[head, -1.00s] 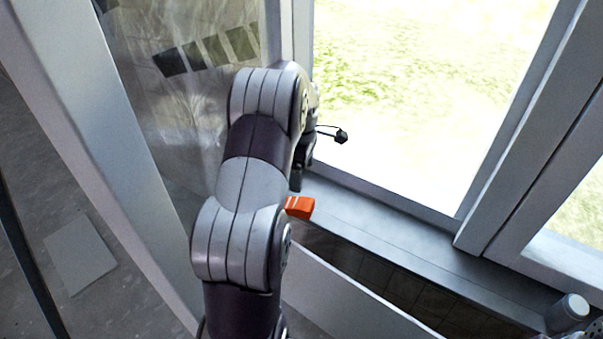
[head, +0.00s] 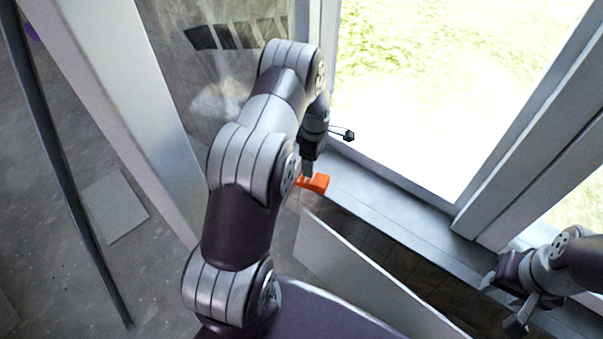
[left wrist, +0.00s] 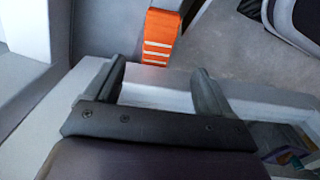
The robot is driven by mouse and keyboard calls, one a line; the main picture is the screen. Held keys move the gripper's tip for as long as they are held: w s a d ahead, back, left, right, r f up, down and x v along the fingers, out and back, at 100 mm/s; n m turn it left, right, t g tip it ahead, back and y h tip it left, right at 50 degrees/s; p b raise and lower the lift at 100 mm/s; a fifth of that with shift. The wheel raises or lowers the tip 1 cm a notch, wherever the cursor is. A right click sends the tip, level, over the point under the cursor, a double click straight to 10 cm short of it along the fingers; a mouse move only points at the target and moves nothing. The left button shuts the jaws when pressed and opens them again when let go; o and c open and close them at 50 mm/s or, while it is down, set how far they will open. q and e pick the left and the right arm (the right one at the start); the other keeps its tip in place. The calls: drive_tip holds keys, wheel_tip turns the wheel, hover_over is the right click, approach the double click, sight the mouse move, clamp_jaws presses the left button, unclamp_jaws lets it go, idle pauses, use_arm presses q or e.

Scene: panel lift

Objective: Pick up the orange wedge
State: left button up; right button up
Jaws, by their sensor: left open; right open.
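The orange wedge (head: 318,184) sits at the left end of the grey window sill in the head view, partly hidden by my left arm. In the left wrist view the wedge (left wrist: 158,38), with pale stripes across it, shows just beyond and between the fingertips. My left gripper (left wrist: 160,78) is open and empty, its two fingers apart. In the head view my left gripper (head: 308,168) is right at the wedge, and its fingers are mostly hidden. My right gripper (head: 504,304) is open and empty at the lower right, away from the wedge.
A bright window stands behind the grey sill (head: 400,195). A white panel (head: 350,265) leans in front of the sill, with a dark tiled gap between them. A pale upright frame (head: 120,90) stands at the left. Bare grey floor lies beyond it.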

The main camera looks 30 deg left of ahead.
use_arm(q)
drive_tip(key=b, duration=0.1)
hover_over(314, 178)
drive_tip(key=f, duration=0.5)
drive_tip(key=shift+s+a+f, duration=0.1)
drive_tip(key=shift+s+f, duration=0.1)
wheel_tip(314, 178, down, 5)
drive_tip(key=b, duration=0.2)
drive_tip(key=shift+w+f+b, duration=0.15)
drive_tip(key=shift+f+b, duration=0.05)
drive_tip(key=shift+b, duration=0.15)
drive_tip(key=shift+r, duration=0.15)
drive_tip(key=c, duration=1.1)
